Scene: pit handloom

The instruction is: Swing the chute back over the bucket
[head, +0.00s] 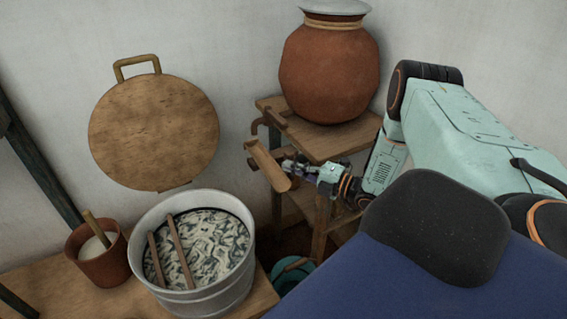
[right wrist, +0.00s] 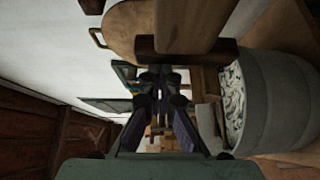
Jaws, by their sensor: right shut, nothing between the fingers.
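The chute (head: 268,166) is a short wooden trough in front of the stand, slanting down to the right in the head view. A wooden piece that looks like the chute (right wrist: 185,22) looms at the top of the right wrist view. The bucket (head: 283,279) is teal and low by the stand, partly hidden by the table and my own body. I cannot tell whether the chute's end is over it. My right gripper (head: 299,166) is shut and empty close beside the chute; contact is unclear. Its fingers show in the right wrist view (right wrist: 161,82). My left gripper is out of view.
A large clay pot (head: 330,75) stands on the wooden stand (head: 318,147). A grey metal tub (head: 205,294) with swirled liquid and sticks sits on a low table (head: 85,296) beside a small clay pot (head: 101,263). A round wooden board (head: 153,133) leans on the wall.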

